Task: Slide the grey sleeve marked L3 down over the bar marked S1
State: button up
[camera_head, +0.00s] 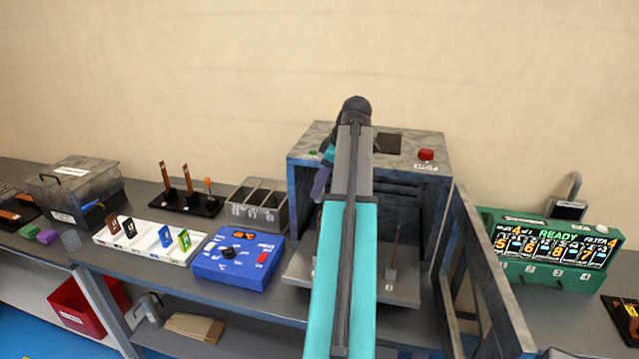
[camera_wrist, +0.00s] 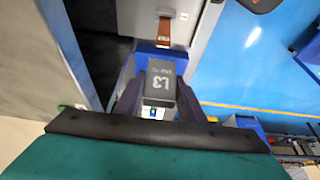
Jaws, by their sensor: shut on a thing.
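The grey sleeve marked L3 (camera_wrist: 161,86) is between the two dark fingers of my gripper (camera_wrist: 160,95) in the wrist view. My gripper is shut on it, with the L3 face toward the camera. A copper-brown bar (camera_wrist: 165,30) with a small pale tag lies just beyond the sleeve in that view; I cannot read the tag surely. The sleeve and bar look apart. In the head view, a thin brown bar (camera_head: 395,246) stands upright on the machine's front ledge. My arm hides most of the gripper and the sleeve there.
The bending machine (camera_head: 430,150) has an open door (camera_head: 478,265) at its right. A blue control box (camera_head: 238,258), a white tray (camera_head: 150,240) and a grey bin (camera_head: 258,205) stand to its left. A green display unit (camera_head: 550,250) reading READY stands to its right.

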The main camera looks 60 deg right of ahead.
aim_at(320, 214)
jog(key=shift+f+b, duration=2.35)
jog(key=shift+f, duration=2.7)
jog(key=o, duration=1.6)
jog(key=shift+c, duration=0.2)
jog(key=shift+r, duration=0.15)
jog(key=shift+r+p, duration=2.05)
jog(key=shift+r, duration=1.8)
